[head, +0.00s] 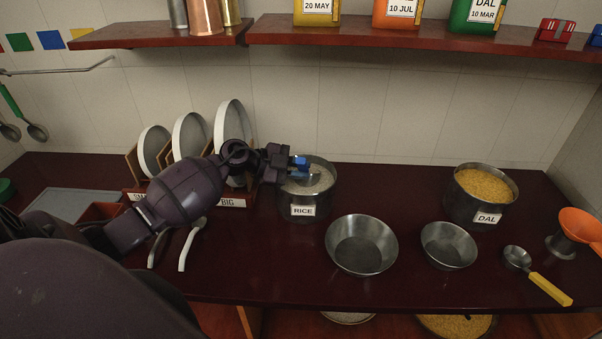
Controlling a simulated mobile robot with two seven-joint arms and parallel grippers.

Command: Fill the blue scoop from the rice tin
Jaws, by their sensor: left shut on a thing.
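The rice tin (322,203) is a round metal tin labelled RICE, standing on the dark red counter with white rice (318,178) inside. My left gripper (288,162) reaches in from the left and is over the tin's left rear rim. It is shut on the blue scoop (300,167), whose blue part shows just past the fingers. The scoop's bowl is mostly hidden and hard to make out, so I cannot tell whether it touches the rice or holds any. My right gripper is not in view.
Two empty metal bowls (362,245) stand right of the tin. Farther right are the DAL tin (458,211), a yellow-handled scoop (548,288) and an orange funnel (578,225). A plate rack (233,201) is behind my left arm. A shelf (420,35) runs above.

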